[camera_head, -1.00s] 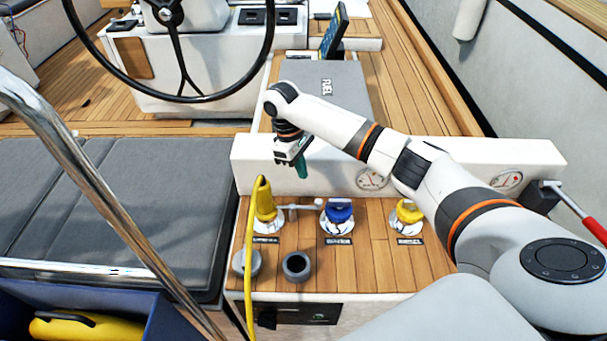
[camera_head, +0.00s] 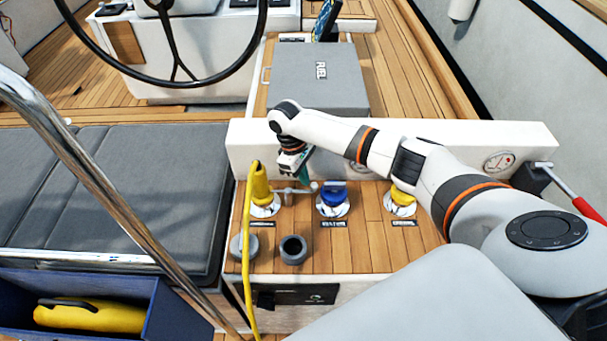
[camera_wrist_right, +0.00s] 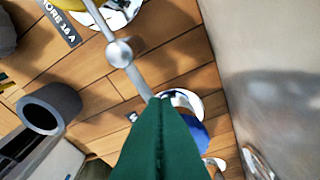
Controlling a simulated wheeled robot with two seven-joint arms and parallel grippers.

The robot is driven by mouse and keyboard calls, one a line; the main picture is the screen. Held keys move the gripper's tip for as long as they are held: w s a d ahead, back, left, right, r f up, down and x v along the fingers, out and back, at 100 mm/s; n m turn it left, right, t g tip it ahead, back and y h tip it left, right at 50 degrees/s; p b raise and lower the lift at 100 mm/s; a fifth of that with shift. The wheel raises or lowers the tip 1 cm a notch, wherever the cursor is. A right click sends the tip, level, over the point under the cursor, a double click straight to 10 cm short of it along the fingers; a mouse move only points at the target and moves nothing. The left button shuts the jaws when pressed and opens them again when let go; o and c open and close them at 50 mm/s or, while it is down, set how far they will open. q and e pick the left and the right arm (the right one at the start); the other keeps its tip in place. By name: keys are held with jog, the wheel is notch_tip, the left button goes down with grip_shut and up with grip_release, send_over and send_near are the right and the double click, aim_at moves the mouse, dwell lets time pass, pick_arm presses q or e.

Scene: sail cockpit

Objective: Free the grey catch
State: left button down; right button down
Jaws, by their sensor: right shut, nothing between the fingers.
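The grey catch (camera_head: 289,190) is a thin metal bar on a short round post, lying between the yellow plug (camera_head: 260,186) and the blue-capped socket (camera_head: 333,197). In the right wrist view the catch (camera_wrist_right: 119,53) runs from the yellow plug's socket down to behind my fingertips. My right gripper (camera_head: 304,178) is shut and empty, with its green fingers pointing down by the catch's right end. In the wrist view the green fingertips (camera_wrist_right: 165,102) overlap that end and hide it; I cannot tell whether they touch. My left gripper is not in view.
A yellow cable (camera_head: 248,265) hangs from the plug over the front edge. A dark open cup (camera_head: 292,250) and a grey round cap (camera_head: 244,245) sit in front. A yellow-capped socket (camera_head: 402,200) is to the right. A white upright panel (camera_head: 440,140) stands behind.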

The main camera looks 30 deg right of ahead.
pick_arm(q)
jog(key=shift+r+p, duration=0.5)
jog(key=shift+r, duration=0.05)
pick_arm(e)
jog(key=shift+s+m, duration=0.15)
jog(key=shift+m, duration=0.15)
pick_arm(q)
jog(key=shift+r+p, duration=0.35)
pick_arm(e)
jog(key=shift+r, duration=0.1)
